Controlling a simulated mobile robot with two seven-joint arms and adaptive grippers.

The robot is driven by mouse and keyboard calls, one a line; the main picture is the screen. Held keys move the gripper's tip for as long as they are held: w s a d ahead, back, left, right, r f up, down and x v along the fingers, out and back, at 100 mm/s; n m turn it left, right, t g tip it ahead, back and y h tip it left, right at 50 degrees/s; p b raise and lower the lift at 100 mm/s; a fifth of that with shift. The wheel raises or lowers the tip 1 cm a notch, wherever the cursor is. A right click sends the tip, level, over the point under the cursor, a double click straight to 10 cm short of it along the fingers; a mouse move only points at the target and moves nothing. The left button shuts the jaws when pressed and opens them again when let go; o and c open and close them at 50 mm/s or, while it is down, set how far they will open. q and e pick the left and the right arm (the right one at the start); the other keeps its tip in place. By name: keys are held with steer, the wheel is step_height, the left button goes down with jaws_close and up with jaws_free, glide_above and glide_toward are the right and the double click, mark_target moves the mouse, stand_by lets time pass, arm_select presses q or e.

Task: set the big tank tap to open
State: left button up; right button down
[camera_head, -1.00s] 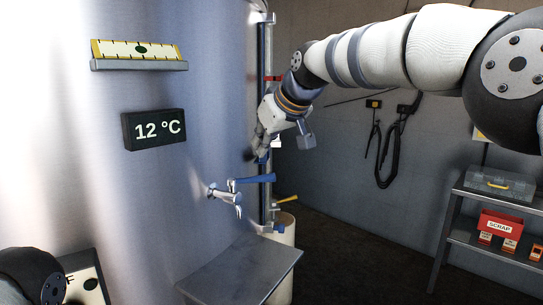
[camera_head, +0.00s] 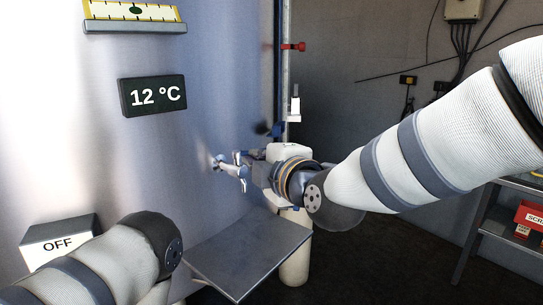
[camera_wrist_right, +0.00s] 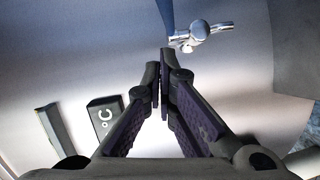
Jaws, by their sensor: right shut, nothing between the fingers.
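The big tank tap (camera_head: 232,168) is a chrome tap on the side of the shiny steel tank (camera_head: 205,60). In the right wrist view the chrome tap (camera_wrist_right: 200,36) shows at the top, with its blue lever (camera_wrist_right: 167,16) running up out of the picture beside it. My right gripper (camera_head: 252,172) is at the tap's right side and hides most of the lever in the head view. In the wrist view my right fingertips (camera_wrist_right: 160,68) are together and empty, just below the lever; whether they touch it I cannot tell. My left arm shows at the lower left, its gripper out of view.
A grey metal shelf (camera_head: 245,255) juts out below the tap, with a pale cylinder (camera_head: 295,262) behind it. A 12 °C display (camera_head: 153,96) and an OFF box (camera_head: 58,240) are on the left. A sight tube with a red clamp (camera_head: 294,46) stands behind my gripper.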

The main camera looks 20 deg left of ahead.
arm_select(q)
steer(key=shift+s+f+g+b, duration=0.3)
steer(key=shift+s+f+b, duration=0.1)
steer(key=shift+s+f, duration=0.3)
arm_select(e)
steer(key=w, duration=0.5)
steer(key=shift+a+f, duration=0.3)
steer(key=shift+f, duration=0.1)
arm_select(q)
steer(key=shift+s+f+g+b, duration=0.3)
steer(key=shift+s+f+b, duration=0.35)
steer(key=shift+s+f, duration=0.15)
arm_select(e)
steer(key=shift+w+d+f+n+g+y, duration=0.1)
steer(key=shift+w+d+n+g+y, duration=0.15)
steer(key=shift+w, duration=0.25)
steer(key=shift+w+d+n+g+y, duration=0.1)
steer(key=shift+w+n+g+y, duration=0.15)
steer(key=shift+w, duration=0.25)
arm_select(q)
steer(key=shift+w+r, duration=0.1)
